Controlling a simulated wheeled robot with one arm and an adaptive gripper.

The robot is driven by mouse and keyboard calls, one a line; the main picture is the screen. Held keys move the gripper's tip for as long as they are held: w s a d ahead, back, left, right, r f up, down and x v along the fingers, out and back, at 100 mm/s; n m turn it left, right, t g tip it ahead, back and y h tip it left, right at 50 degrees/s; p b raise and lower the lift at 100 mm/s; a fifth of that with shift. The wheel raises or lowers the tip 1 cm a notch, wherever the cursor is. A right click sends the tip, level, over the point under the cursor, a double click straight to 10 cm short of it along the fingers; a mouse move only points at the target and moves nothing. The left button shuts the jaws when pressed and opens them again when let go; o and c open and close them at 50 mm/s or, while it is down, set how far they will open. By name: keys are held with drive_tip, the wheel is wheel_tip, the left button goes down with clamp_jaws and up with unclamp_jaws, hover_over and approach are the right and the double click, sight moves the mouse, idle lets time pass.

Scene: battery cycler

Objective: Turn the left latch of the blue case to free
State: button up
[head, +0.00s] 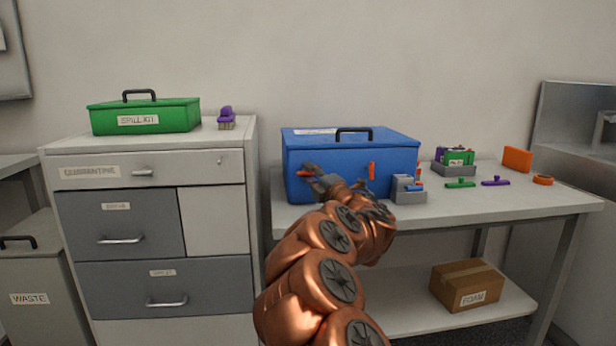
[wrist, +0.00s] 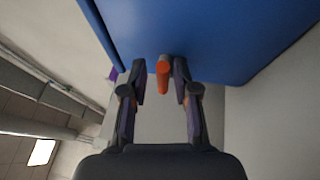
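The blue case (head: 340,158) stands closed on the bench, with a black handle on its lid. Its left latch (head: 307,172) is orange and appears to lie roughly sideways, partly hidden by my gripper (head: 316,180). The right latch (head: 371,171) is orange and stands upright. In the wrist view, the blue case (wrist: 200,35) fills the top, and the orange left latch (wrist: 163,78) sits between the two fingers of my gripper (wrist: 160,70). The fingers are open, with a visible gap on each side of the latch.
Green (head: 460,183) and purple (head: 495,181) pieces lie further right on the bench. A drawer cabinet (head: 150,172) with a green spill kit (head: 150,117) stands at left.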

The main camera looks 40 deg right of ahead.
drive_tip(key=shift+o, duration=0.6)
drive_tip(key=shift+f, duration=0.1)
drive_tip(key=v, duration=1.2)
